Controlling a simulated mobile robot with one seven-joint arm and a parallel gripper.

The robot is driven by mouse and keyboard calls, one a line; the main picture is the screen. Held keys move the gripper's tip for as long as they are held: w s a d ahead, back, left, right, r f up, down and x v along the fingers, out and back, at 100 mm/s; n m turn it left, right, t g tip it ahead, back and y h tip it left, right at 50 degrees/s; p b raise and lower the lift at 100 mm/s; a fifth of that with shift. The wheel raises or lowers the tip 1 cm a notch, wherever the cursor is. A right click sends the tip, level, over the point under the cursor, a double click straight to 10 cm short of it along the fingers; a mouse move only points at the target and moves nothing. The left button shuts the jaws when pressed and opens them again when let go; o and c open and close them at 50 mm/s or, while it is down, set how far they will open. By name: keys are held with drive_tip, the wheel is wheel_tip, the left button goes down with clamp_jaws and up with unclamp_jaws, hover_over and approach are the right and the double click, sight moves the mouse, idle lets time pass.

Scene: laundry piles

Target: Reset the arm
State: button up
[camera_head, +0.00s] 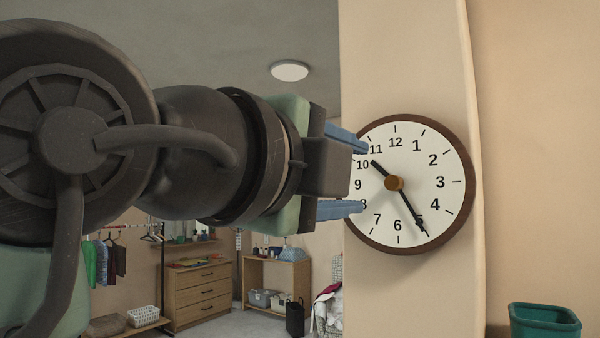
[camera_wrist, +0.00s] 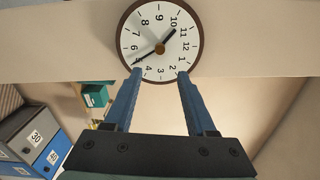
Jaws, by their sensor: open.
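My gripper (camera_head: 362,176) is raised in front of the wall in the head view, with its two blue fingers apart and nothing between them. My arm fills the left half of that view and stretches to the right. In the wrist view, my gripper (camera_wrist: 160,73) also shows open and empty, its fingertips overlapping the lower edge of a round wall clock (camera_wrist: 160,20). The clock (camera_head: 440,210) has a brown rim and a white face in the head view. The fingertips overlap its left edge there; I cannot tell how far apart they are.
A green bin (camera_head: 545,322) is at the lower right. Behind are a wooden drawer chest (camera_head: 200,295), a shelf with baskets (camera_head: 265,268), hanging clothes (camera_head: 105,258) and a white basket (camera_head: 143,316). Grey and blue numbered boxes (camera_wrist: 35,140) show in the wrist view.

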drive_tip(key=shift+w+d, duration=0.1)
idle(0.4)
drive_tip(key=s+a+f+n+t+y, duration=0.1)
drive_tip(key=s+a+n+t+y, duration=0.2)
drive_tip(key=n, duration=1)
drive_tip(key=s+a+f+n+t+y, duration=0.2)
drive_tip(key=s+n+t+y, duration=0.3)
drive_tip(key=n, duration=0.8)
drive_tip(key=a+t+y, duration=0.1)
drive_tip(key=t+y, duration=0.1)
drive_tip(key=t, duration=0.2)
drive_tip(key=shift+s+f+n+t+y, duration=0.25)
drive_tip(key=shift+s+n+t+y, duration=0.05)
drive_tip(key=shift+s+t, duration=0.1)
drive_tip(key=shift+w, duration=0.1)
drive_tip(key=shift+c, duration=0.3)
drive_tip(key=shift+a, duration=0.1)
drive_tip(key=shift+c, duration=0.2)
